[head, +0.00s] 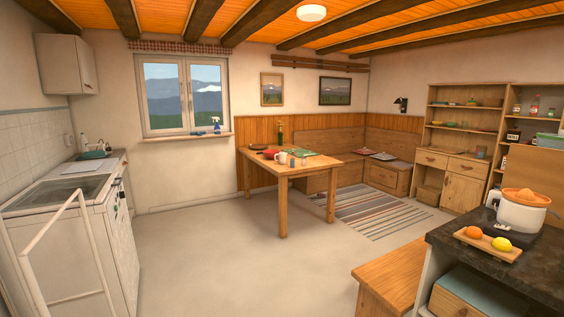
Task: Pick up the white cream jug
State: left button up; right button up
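A small white vessel (281,157) stands upright on the wooden table (293,172) in the middle of the room. It looks like a jug or mug; at this size I cannot tell its spout or handle clearly. A red item lies just behind it to the left, and small grey cup-like things (292,162) stand to its right. Neither of my grippers is in view.
Open floor (215,245) lies before the table. A striped rug (372,210) and corner bench (388,176) are to its right. A wooden bench (385,275) and dark counter (470,250) with a white-and-orange juicer (520,212) stand at right; a white stove (60,205) is at left.

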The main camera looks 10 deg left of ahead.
aim_at(282, 156)
jog(key=i+u, duration=0.15)
jog(key=i, duration=0.4)
jog(key=i+l+u, duration=0.15)
jog(key=i, duration=0.4)
jog(key=i+l+u, duration=0.15)
jog(key=i, duration=0.4)
jog(key=i+l+u, duration=0.15)
jog(key=i, duration=0.4)
jog(key=i+j, duration=0.1)
jog(key=i, duration=0.65)
jog(key=i+j+u, duration=0.1)
jog(key=i, duration=0.65)
jog(key=i+l+z, duration=0.3)
jog(key=i, duration=0.45)
jog(key=i+z, duration=0.35)
jog(key=i, duration=0.4)
